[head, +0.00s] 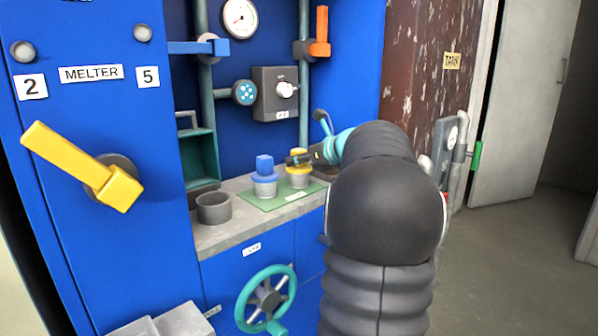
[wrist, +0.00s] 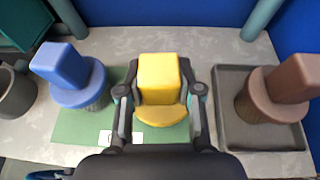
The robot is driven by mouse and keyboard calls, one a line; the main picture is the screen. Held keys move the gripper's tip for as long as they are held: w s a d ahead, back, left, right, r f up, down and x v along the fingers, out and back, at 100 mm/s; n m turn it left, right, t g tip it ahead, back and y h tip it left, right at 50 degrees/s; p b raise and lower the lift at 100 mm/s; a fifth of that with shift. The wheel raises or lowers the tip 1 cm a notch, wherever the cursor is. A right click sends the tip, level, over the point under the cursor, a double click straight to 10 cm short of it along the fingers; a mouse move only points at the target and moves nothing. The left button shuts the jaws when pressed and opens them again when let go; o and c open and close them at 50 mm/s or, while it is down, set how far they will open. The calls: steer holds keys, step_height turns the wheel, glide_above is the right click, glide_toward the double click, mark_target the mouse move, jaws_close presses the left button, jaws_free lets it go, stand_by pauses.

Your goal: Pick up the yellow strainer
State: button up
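The yellow strainer (wrist: 158,80) has a block-shaped handle on a round yellow collar. It stands upright on a green mat (wrist: 80,125) on the grey counter. In the head view the strainer (head: 299,168) is partly hidden by my gripper (head: 316,157). In the wrist view my gripper (wrist: 160,90) has one finger on each side of the yellow handle, very close to it. I cannot tell whether the fingers press on the handle or leave a small gap.
A blue strainer (wrist: 72,78) stands left of the yellow one on the mat. A grey cup (wrist: 14,92) is farther left. A brown strainer (wrist: 279,90) stands in a dark tray (wrist: 259,136) to the right. The blue wall (wrist: 180,12) closes off the back.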

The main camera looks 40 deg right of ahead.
mark_target(299, 150)
jaws_close()
steer(key=shift+r, duration=0.6)
step_height(299, 150, up, 3)
steer(key=shift+r+p, duration=0.1)
steer(key=shift+p, duration=0.65)
steer(key=s+d+r+p, duration=0.2)
steer(key=s+d+r, duration=0.4)
steer(key=d, duration=0.3)
steer(key=shift+s+d+r, duration=0.3)
steer(key=shift+s, duration=0.2)
